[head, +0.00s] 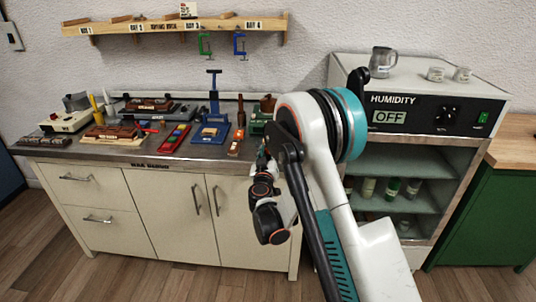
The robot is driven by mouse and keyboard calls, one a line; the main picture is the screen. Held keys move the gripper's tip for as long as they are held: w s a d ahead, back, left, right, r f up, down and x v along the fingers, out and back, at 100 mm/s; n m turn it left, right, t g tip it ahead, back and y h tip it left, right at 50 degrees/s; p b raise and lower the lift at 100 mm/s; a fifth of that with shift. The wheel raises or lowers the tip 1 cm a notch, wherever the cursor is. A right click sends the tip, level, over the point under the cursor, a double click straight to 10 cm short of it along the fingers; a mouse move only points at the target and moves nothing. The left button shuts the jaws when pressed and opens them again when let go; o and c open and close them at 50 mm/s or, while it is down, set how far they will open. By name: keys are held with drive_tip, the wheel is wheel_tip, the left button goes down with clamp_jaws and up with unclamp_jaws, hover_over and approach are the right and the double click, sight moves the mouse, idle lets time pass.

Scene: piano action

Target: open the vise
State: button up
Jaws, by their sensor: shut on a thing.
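The green vise (257,124) stands at the right end of the workbench, partly hidden behind my arm. A brown piece (268,104) shows at its top; whether it sits between the jaws I cannot tell. My gripper (262,156) is at the bench's front edge, just below and in front of the vise. It is shut on what seems to be the vise handle, which is too small and too covered to make out. How far apart the vise jaws are is hidden.
The workbench (190,153) holds a blue press (213,110), a red tray (175,138), a small orange item (235,147) and brown wooden parts. The humidity cabinet (440,150) stands close on the right, its display reading OFF. A wall shelf (170,26) hangs above.

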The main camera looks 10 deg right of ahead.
drive_tip(key=shift+n, duration=0.6)
drive_tip(key=o, duration=1.1)
drive_tip(key=shift+c, duration=0.2)
drive_tip(key=v, duration=0.7)
drive_tip(key=shift+s, duration=0.2)
drive_tip(key=shift+a, duration=0.1)
